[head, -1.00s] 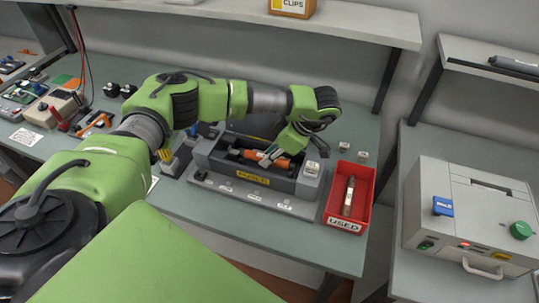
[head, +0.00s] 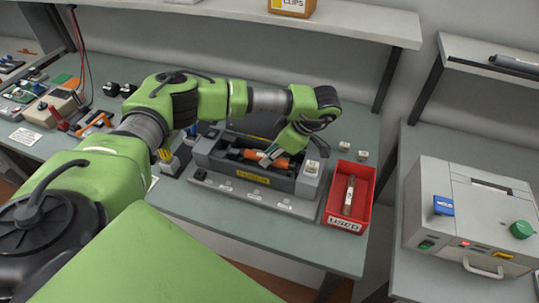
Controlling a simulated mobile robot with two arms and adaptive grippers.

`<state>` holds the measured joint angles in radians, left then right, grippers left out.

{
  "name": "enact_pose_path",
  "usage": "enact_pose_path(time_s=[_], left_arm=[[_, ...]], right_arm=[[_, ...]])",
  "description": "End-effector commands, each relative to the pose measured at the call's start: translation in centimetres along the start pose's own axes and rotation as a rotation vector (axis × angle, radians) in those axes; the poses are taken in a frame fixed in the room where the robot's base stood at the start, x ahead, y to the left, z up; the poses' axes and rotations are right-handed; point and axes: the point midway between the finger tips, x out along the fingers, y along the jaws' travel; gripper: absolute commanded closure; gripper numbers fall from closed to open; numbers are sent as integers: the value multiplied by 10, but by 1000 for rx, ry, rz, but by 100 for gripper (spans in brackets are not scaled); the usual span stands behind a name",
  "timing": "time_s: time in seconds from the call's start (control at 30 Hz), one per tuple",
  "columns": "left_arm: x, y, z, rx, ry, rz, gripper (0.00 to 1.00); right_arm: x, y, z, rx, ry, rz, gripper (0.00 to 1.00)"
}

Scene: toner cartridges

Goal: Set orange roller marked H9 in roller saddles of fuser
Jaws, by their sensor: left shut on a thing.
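The orange roller (head: 283,162) lies lengthwise inside the dark grey fuser (head: 217,167), low between its walls. Its marking is too small to read. My left gripper (head: 270,158) is shut on the roller near its middle, reaching down from the upper right. The gripper and wrist hide part of the roller and of the fuser's back. I cannot tell whether the roller's ends rest fully in the saddles. My right gripper is not in view.
A red tray marked USED (head: 347,225) stands just right of the fuser and holds a worn roller (head: 349,195). Small white-topped blocks (head: 344,147) lie behind it. A beige machine (head: 470,215) stands on the right table. A shelf (head: 340,20) overhangs the back.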

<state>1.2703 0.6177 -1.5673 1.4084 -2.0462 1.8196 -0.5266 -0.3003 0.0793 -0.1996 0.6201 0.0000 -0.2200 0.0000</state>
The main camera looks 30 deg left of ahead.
Motion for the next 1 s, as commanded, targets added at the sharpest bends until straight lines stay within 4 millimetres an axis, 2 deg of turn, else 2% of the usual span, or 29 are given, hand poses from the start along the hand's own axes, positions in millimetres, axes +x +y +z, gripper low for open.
enact_pose_path(time_s=[1.0], left_arm=[[12,0,7,0,0,0,100]], right_arm=[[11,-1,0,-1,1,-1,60]])
